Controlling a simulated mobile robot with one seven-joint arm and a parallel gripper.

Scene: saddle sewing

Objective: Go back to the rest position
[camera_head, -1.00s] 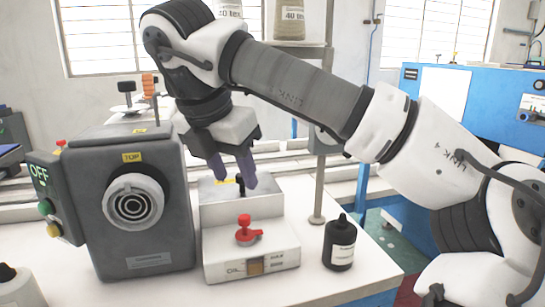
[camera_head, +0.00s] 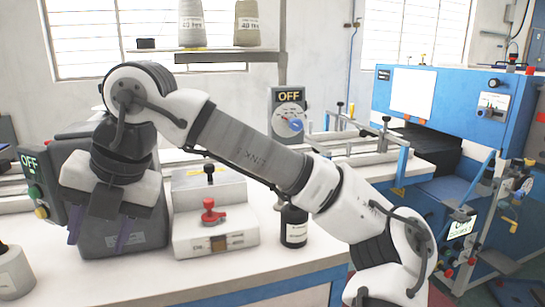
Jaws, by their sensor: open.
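My gripper (camera_head: 99,233) is open and empty at the left of the picture. Its two purple fingers point down in front of the dark grey machine box (camera_head: 150,222). The gripper and wrist hide most of that box and its round front. My white and grey arm reaches across from the lower right, with its elbow raised at the upper left. The gripper is apart from the white oil unit with the red valve (camera_head: 212,213), which stands to its right.
A black bottle (camera_head: 294,228) stands right of the oil unit, close under my arm. A white container (camera_head: 14,272) is at the lower left. A control box (camera_head: 33,180) reads OFF. Thread spools (camera_head: 191,22) stand on a shelf. A blue machine (camera_head: 460,110) fills the right. The front tabletop is clear.

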